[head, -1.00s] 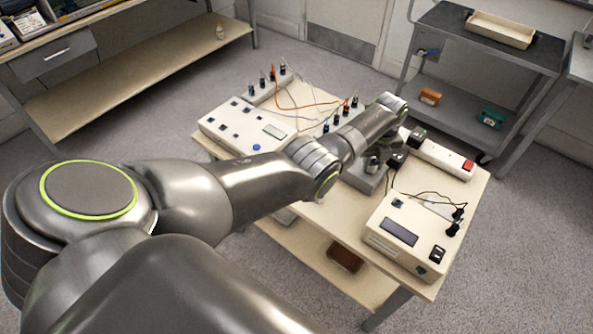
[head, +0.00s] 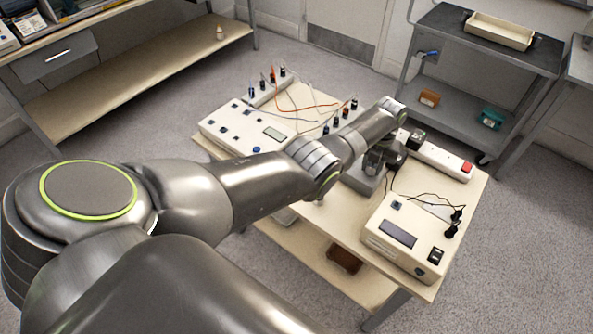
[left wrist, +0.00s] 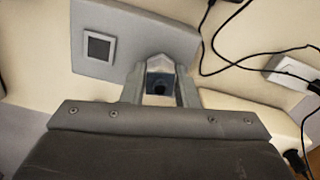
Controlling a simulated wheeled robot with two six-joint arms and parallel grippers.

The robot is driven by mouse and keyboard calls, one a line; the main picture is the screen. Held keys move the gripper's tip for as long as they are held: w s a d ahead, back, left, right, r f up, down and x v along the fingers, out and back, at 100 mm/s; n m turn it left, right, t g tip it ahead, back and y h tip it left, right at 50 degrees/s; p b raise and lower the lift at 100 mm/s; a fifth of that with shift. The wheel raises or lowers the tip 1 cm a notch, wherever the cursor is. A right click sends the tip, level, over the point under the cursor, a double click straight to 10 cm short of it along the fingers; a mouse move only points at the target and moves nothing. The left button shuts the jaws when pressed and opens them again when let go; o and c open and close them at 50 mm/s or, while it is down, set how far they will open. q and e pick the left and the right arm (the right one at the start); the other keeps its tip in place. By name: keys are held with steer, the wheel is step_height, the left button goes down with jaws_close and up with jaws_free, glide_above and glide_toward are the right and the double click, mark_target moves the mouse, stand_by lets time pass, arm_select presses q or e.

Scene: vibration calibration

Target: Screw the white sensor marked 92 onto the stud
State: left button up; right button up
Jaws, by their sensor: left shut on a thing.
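My left gripper (head: 378,158) is low over the grey block-shaped unit (head: 362,180) on the bench. In the left wrist view its two fingers (left wrist: 160,95) are closed on a small pale, faceted piece (left wrist: 160,63), which looks like the white sensor. No 92 mark can be read on it. A dark, bluish area with a round black spot shows between the fingers. The grey unit (left wrist: 130,40) lies just beyond, with a square dark panel on it. The stud is not visible, so I cannot tell whether the sensor touches it. My right gripper is not in view.
A white instrument with a display (head: 408,232) and black cables stands at the bench's front right. A power strip (head: 440,158) with a red switch lies behind it. A white panel box (head: 245,133) and wired terminals fill the left side. A trolley (head: 490,40) stands behind.

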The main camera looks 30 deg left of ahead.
arm_select(q)
steer(key=shift+s+a+f+m, duration=0.1)
steer(key=shift+m, duration=0.2)
steer(key=o, duration=1)
steer(key=shift+n, duration=0.6)
steer(key=shift+n+p, duration=0.3)
steer(key=shift+n, duration=1.2)
steer(key=shift+n, duration=2)
